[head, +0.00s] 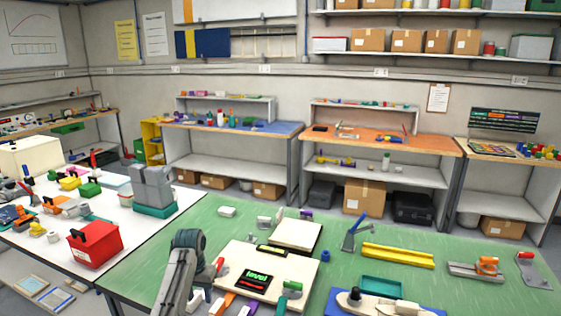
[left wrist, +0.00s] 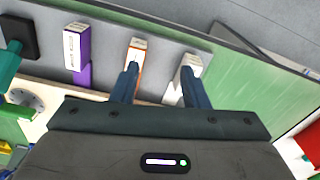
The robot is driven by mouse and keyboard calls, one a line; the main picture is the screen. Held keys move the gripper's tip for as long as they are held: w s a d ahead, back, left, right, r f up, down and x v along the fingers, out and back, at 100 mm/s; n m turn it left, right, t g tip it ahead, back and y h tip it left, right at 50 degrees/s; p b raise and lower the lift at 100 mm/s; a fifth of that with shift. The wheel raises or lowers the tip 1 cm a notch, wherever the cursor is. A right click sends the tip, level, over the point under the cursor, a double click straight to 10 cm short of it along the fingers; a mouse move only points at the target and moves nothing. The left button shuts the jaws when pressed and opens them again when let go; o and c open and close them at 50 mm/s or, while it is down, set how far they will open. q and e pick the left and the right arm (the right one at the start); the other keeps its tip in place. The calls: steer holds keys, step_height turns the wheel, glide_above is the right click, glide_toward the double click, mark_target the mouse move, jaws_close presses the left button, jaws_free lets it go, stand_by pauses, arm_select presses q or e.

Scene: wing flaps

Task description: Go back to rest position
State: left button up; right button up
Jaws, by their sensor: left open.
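My left arm (head: 180,270) rises at the bottom of the head view, beside the cream board on the green table. In the left wrist view my left gripper (left wrist: 160,70) is open, with its two blue fingers apart and nothing between them. A white and orange block (left wrist: 136,50) lies beyond the left finger, and a white block (left wrist: 192,62) lies beyond the right finger. I cannot tell whether the fingers touch them. My right gripper is in neither view.
A white and purple block (left wrist: 76,50) lies left of my gripper. A red box (head: 95,245) stands on the white table at left. A yellow rail (head: 398,256) lies on the green table.

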arm_select(q)
steer(key=s+a+f, duration=0.1)
steer(key=s+f, duration=0.3)
steer(key=s, duration=0.3)
steer(key=s+a+f+t, duration=0.1)
steer(key=s+f, duration=0.3)
steer(key=s, duration=0.3)
steer(key=s+a+f, duration=0.2)
steer(key=s+f, duration=0.2)
steer(key=s, duration=0.3)
steer(key=s+r+t, duration=0.1)
steer(key=s+r, duration=0.3)
steer(key=s, duration=0.9)
steer(key=s+r+t, duration=0.1)
steer(key=s+r, duration=0.2)
steer(key=s, duration=1)
step_height(320, 180, down, 37)
steer(key=a+n+g+b, duration=0.1)
steer(key=a+b, duration=0.1)
steer(key=b, duration=0.4)
steer(key=s+a+f+g+b, duration=0.1)
steer(key=s+f+b, duration=0.3)
steer(key=s+f, duration=1.4)
step_height(320, 180, down, 5)
steer(key=shift+s+a+r+y, duration=0.1)
steer(key=shift+s+a+y, duration=0.05)
steer(key=shift+s+y, duration=0.2)
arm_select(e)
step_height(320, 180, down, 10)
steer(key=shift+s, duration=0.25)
